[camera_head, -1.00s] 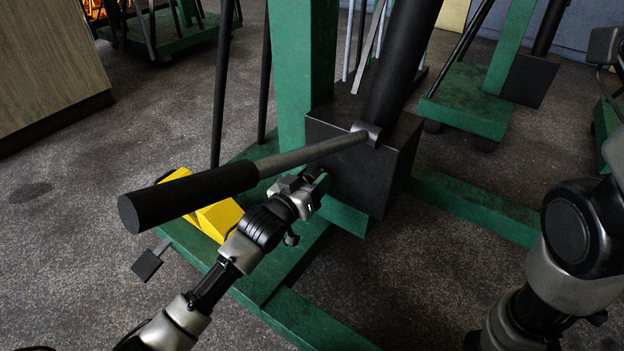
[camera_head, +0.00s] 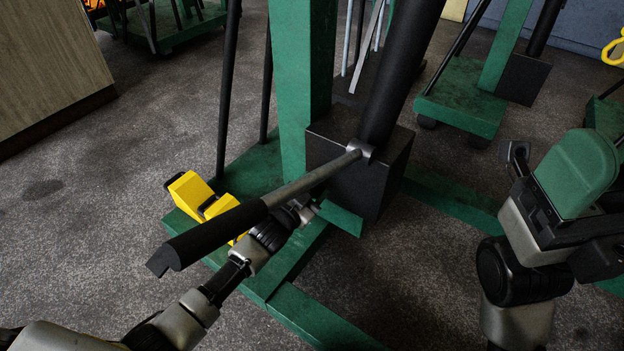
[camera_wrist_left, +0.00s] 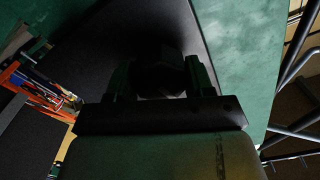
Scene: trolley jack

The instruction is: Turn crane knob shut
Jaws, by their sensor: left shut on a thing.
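The green crane (camera_head: 302,75) stands in the middle of the head view, with a black block (camera_head: 385,170) and a thick black cylinder (camera_head: 400,75) at its base. A long lever with a black grip (camera_head: 215,235) reaches from the block toward the lower left. My left gripper (camera_head: 306,207) is low beside the block, partly hidden by the lever. In the left wrist view its fingers (camera_wrist_left: 160,82) are closed around a dark knob (camera_wrist_left: 165,72), which is in deep shadow. My right gripper (camera_head: 515,160) is at the right, apart from the crane; its jaws are unclear.
Green base legs (camera_head: 320,318) run along the floor near my left arm. A yellow block (camera_head: 190,192) sits left of the lever. Another green crane (camera_head: 465,100) stands at the back right. A wooden cabinet (camera_head: 45,55) is at the left. Grey floor is open between.

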